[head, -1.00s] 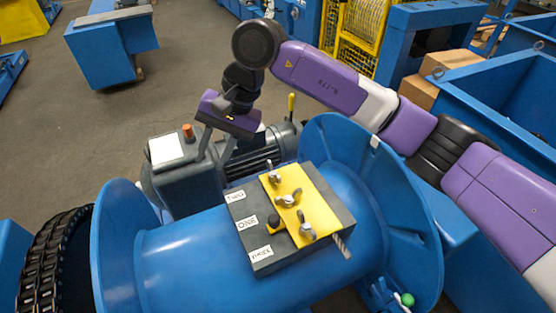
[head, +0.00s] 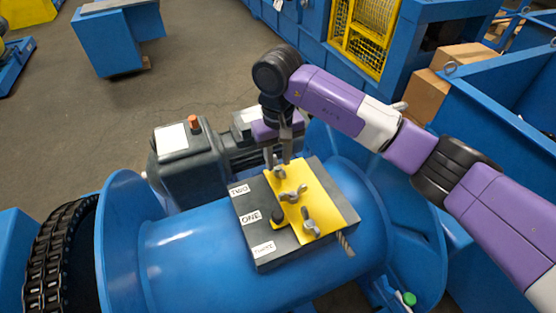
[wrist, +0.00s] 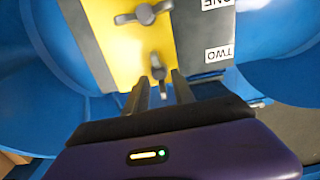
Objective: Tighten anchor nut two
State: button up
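Anchor nut two (head: 278,174), a grey wing nut, sits at the far end of the yellow plate (head: 325,205), in line with the "TWO" label (head: 239,190). My gripper (head: 279,160) points down over it, fingers apart. In the wrist view, nut two (wrist: 158,70) shows just beyond and between the fingertips of my gripper (wrist: 160,88). I cannot tell whether the fingers touch it. Anchor nut one (head: 293,194) is in the middle of the plate, and anchor nut three (head: 311,225) is at the near end.
The plate lies on a dark block (head: 262,240) on the blue drum (head: 190,255). A grey motor unit (head: 185,165) is behind the drum, and a chain (head: 62,255) is at the left. A cable end (head: 345,243) sticks out at the right.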

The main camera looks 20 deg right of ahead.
jog(key=shift+f, duration=0.7)
grip_shut()
jog(key=shift+m+b, duration=0.3)
